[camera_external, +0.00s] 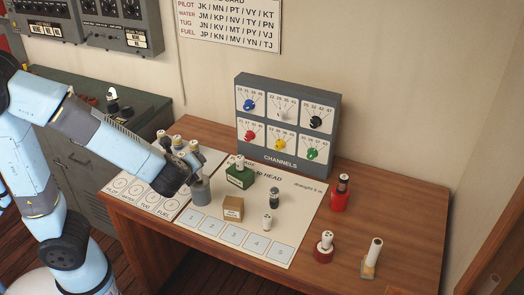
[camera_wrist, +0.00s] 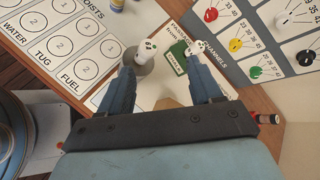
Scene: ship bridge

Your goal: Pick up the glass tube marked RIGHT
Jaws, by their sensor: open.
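I cannot read the word RIGHT on any object, and no clear glass tube is plain to see. A pale upright tube (camera_external: 374,252) stands on a tan base at the front right of the desk; whether it is glass is unclear. My gripper (camera_external: 190,176) is open and empty over the left half of the desk. In the wrist view its fingers (camera_wrist: 161,66) are spread apart. A grey cylinder (camera_external: 201,191) with a white peg is close by the gripper; in the wrist view the peg (camera_wrist: 147,48) is near the left fingertip. A green block (camera_external: 240,178) is near the right fingertip.
A cardboard box (camera_external: 233,208), a dark cylinder (camera_external: 274,197) and a small white peg (camera_external: 267,222) stand on the printed sheet. A red cylinder (camera_external: 340,196) and a red round base with a peg (camera_external: 323,254) stand right. The channels panel (camera_external: 286,158) stands behind.

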